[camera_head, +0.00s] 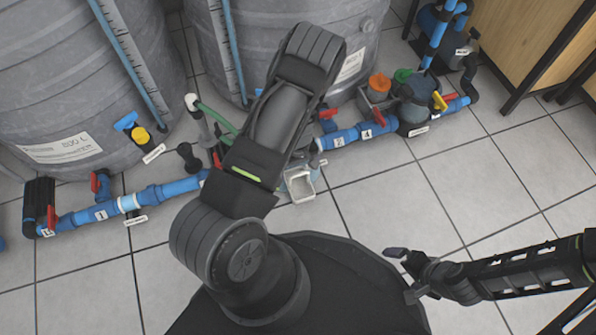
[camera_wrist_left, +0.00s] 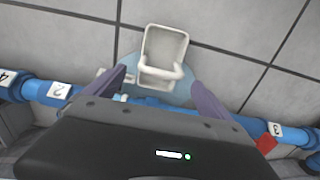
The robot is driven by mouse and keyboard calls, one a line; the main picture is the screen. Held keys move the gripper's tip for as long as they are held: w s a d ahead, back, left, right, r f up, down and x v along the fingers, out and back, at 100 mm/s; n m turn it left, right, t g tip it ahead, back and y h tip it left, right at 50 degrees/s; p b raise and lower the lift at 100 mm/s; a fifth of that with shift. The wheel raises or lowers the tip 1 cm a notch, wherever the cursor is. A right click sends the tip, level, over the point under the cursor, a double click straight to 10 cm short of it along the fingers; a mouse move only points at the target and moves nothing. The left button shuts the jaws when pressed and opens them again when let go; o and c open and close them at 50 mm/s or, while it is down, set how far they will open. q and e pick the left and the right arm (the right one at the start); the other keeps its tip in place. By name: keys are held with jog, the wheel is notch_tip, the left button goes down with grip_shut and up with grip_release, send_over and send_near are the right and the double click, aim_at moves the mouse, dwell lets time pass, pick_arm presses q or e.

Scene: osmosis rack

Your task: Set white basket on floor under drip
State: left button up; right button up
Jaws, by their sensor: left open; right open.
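The small white basket (camera_head: 301,186) is on the tiled floor beside the blue pipe, partly hidden by my left arm in the head view. In the left wrist view the basket (camera_wrist_left: 163,45) appears upright and empty, with a white handle across its near side. A light blue patch (camera_wrist_left: 130,68) shows on the floor around it. My left gripper (camera_wrist_left: 160,76) is open, with its purple fingertips apart on either side of the basket's near end. No grip on the basket is visible. My right gripper (camera_head: 404,273) is open and empty at the lower right, well away from the basket.
Blue pipes (camera_head: 165,192) with red valve handles run along the floor by two large grey tanks (camera_head: 75,75). A grey holder with orange and green caps (camera_head: 378,95) stands right of the basket. The tiled floor (camera_head: 385,205) at centre right is clear.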

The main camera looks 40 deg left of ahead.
pick_arm(q)
notch_tip(320, 180, up, 5)
jog(key=shift+r+p, duration=0.15)
jog(key=shift+p, duration=0.75)
jog(key=s+d+r+m+h, duration=0.2)
jog(key=s+d+m, duration=0.2)
jog(key=d, duration=0.8)
jog(key=s+d+r+m+t+h, duration=0.1)
jog(key=s+d+r+m, duration=0.2)
jog(key=s+d, duration=0.5)
jog(key=d+m, duration=0.1)
jog(key=d, duration=0.3)
jog(key=shift+r+m+t+h, duration=0.15)
jog(key=shift+m+t+h, duration=0.15)
jog(key=shift+m+h, duration=0.1)
